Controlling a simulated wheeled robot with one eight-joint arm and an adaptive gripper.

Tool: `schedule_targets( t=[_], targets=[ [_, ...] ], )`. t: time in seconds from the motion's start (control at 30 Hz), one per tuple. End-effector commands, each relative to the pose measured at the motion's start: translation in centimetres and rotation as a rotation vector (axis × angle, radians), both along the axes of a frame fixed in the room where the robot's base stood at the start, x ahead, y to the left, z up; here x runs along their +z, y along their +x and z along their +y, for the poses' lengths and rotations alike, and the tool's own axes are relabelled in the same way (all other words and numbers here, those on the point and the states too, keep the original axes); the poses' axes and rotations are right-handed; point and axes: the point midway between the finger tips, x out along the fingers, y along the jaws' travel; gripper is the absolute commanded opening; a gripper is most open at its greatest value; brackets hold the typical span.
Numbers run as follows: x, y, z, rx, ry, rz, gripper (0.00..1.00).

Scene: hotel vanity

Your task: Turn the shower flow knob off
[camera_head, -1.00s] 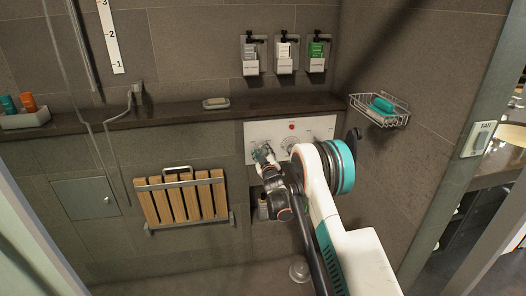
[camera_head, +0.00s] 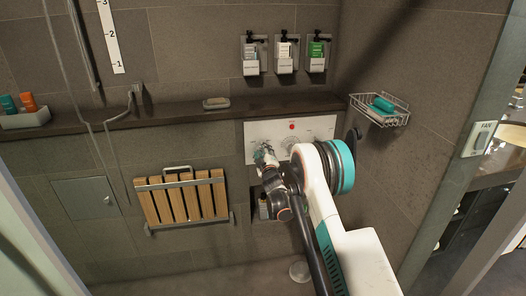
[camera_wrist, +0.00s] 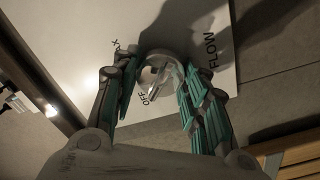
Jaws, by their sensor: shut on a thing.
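The flow knob (camera_wrist: 158,70) is a round, pale metal knob with a raised bar across it, on a white panel (camera_head: 318,124) on the shower wall. The panel carries FLOW lettering to its right, OFF below it and partly visible lettering ending in X to its left. The bar's lower end lies close to the OFF mark. My gripper (camera_head: 265,156) is at the panel's left part. In the wrist view, the teal-padded fingers of my gripper (camera_wrist: 157,80) are shut on the knob, one on each side. In the head view the gripper hides most of the knob.
A red button (camera_head: 292,126) and another dial (camera_head: 290,143) sit right of my gripper on the panel. A dark ledge (camera_head: 180,114) runs above. A slatted wooden seat (camera_head: 182,200) is at left, a wire basket (camera_head: 380,110) at right. A bottle (camera_head: 264,208) stands in the niche below.

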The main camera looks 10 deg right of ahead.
Motion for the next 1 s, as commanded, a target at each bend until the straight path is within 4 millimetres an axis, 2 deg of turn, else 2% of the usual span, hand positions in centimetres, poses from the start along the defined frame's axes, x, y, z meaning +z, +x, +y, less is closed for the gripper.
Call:
schedule_targets(
  t=[0.2, 0.23, 0.3, 0.73, 0.87, 1.0],
  targets=[
    [0.19, 0.04, 0.25, 0.004, 0.0, -0.004, 0.17],
    [0.19, 0.04, 0.25, 0.004, 0.0, -0.004, 0.47],
    [0.16, 0.03, 0.23, 0.004, 0.0, -0.004, 0.61],
    [0.05, 0.02, 0.06, 0.002, 0.045, -0.001, 0.61],
    [0.04, 0.02, 0.0, 0.002, 0.19, -0.002, 0.61],
    [0.02, 0.02, -0.07, 0.003, 0.446, -0.001, 0.61]
  ],
)
